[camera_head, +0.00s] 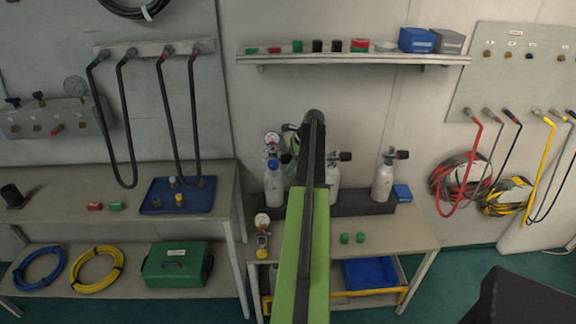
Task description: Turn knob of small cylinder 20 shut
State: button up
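Three small white cylinders stand in a dark rack (365,205) on the bench. The left cylinder (273,185) has a gauge above it. The middle cylinder (333,184) is partly hidden by my arm, and a dark valve knob (345,156) points right at its top. The right cylinder (383,180) also has a dark knob (402,154) pointing right, with a reddish part. No number is readable, so I cannot tell which is cylinder 20. My arm reaches up the middle of the view, with my gripper (312,130) near its far end, in front of the cylinders; its fingers are not clear.
A shelf (350,60) with small parts and boxes hangs above the cylinders. A bench (60,205) with a blue tray (160,208) stands left. Two green pieces (352,238) and a gauge with a yellow-based fitting (262,235) are at the bench front. Hoses hang right.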

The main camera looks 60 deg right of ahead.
jog(key=shift+r, duration=0.1)
jog(key=p+v, duration=1.6)
jog(key=v, duration=0.1)
jog(key=shift+r, duration=0.15)
